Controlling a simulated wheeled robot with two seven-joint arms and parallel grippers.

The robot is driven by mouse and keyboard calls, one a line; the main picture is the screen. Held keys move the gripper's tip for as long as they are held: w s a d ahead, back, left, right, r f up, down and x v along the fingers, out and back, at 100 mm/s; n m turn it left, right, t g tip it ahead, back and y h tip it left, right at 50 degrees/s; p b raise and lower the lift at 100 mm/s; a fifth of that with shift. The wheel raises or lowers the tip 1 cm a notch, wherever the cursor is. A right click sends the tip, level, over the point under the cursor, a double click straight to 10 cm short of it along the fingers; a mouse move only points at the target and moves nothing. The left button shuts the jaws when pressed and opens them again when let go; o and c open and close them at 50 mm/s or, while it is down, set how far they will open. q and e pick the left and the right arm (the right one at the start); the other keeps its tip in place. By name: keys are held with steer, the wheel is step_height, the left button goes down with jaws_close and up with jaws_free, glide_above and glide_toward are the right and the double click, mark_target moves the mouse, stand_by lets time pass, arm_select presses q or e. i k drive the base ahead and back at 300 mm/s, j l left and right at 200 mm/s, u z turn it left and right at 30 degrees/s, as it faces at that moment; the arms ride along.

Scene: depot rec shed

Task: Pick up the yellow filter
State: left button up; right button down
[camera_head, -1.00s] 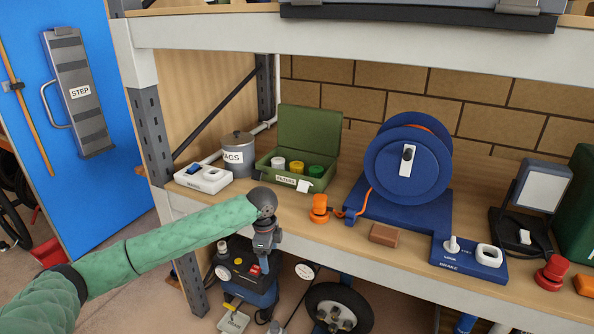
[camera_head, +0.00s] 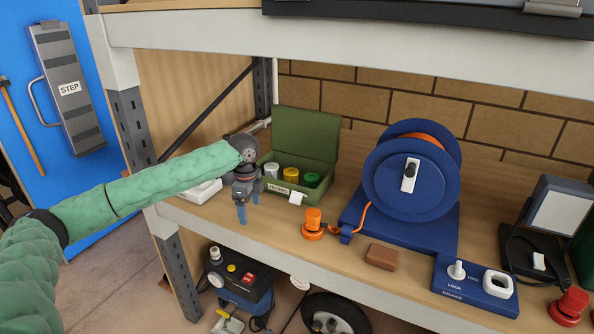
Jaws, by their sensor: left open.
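The yellow filter (camera_head: 291,174) is a small yellow cylinder with a pale top. It stands in the open green box (camera_head: 268,192) on the shelf, between a white filter (camera_head: 271,170) and a green filter (camera_head: 312,180). The box's lid is raised at the back. My left gripper (camera_head: 241,217) points down in front of the box's left front corner, left of and nearer than the yellow filter. It is open and empty, and apart from the filter. My right gripper is not in view.
An orange knob-like piece (camera_head: 313,226), a brown block (camera_head: 381,257) and a blue cable reel (camera_head: 408,180) stand to the right. A white switch box (camera_head: 201,193) is partly behind my arm. An upper shelf edge (camera_head: 350,40) crosses above.

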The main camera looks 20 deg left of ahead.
mark_target(291, 173)
steer(key=i, duration=1.05)
